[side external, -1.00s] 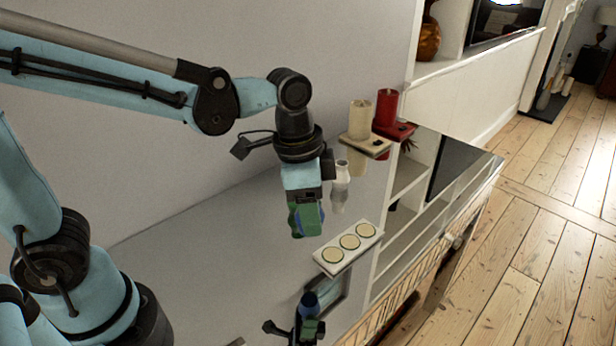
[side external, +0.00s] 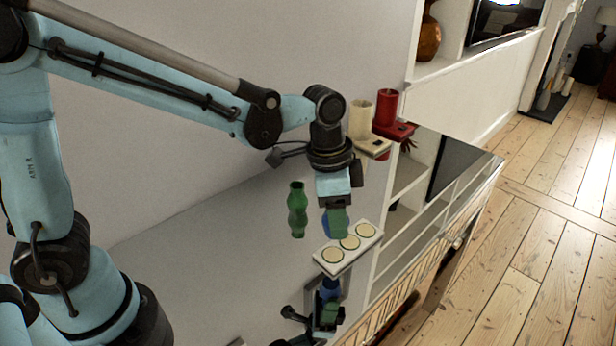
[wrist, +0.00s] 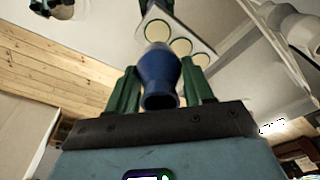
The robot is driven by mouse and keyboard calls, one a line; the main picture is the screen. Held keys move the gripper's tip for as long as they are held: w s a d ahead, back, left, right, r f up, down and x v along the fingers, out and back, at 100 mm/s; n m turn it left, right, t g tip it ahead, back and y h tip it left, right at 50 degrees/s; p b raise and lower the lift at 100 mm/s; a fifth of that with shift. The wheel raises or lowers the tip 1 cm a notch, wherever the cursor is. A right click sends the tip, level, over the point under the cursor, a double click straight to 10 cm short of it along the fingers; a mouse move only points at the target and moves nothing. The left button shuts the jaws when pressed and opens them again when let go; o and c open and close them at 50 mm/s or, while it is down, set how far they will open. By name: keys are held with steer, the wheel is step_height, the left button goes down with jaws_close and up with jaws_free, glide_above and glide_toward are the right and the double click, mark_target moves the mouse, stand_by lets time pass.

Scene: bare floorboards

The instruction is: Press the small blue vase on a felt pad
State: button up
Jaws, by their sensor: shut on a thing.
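My gripper (side external: 336,222) is shut on the small blue vase (wrist: 160,75), which sits between the two green fingers in the wrist view. In the side view only a blue sliver of the vase (side external: 326,226) shows beside a finger. The white tray (side external: 325,268) with three round cream felt pads lies just below my gripper. Its pads are the front-left one (side external: 333,255), the middle one (side external: 350,242) and the far-right one (side external: 366,230), and all look bare. The vase appears above the tray; I cannot tell the exact gap.
A wavy green vase (side external: 297,210) stands to the left of my gripper. A cream candle (side external: 361,122) and a red candle (side external: 388,108) stand on small plates behind. A reflection of my gripper shows below the tray. The grey surface at left is clear.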

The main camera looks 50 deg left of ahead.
steer(key=shift+f, duration=2.5)
steer(key=o, duration=0.6)
steer(key=c, duration=0.6)
steer(key=shift+f, duration=0.65)
steer(key=shift+c, duration=0.2)
steer(key=shift+r, duration=0.1)
steer(key=shift+r, duration=3.45)
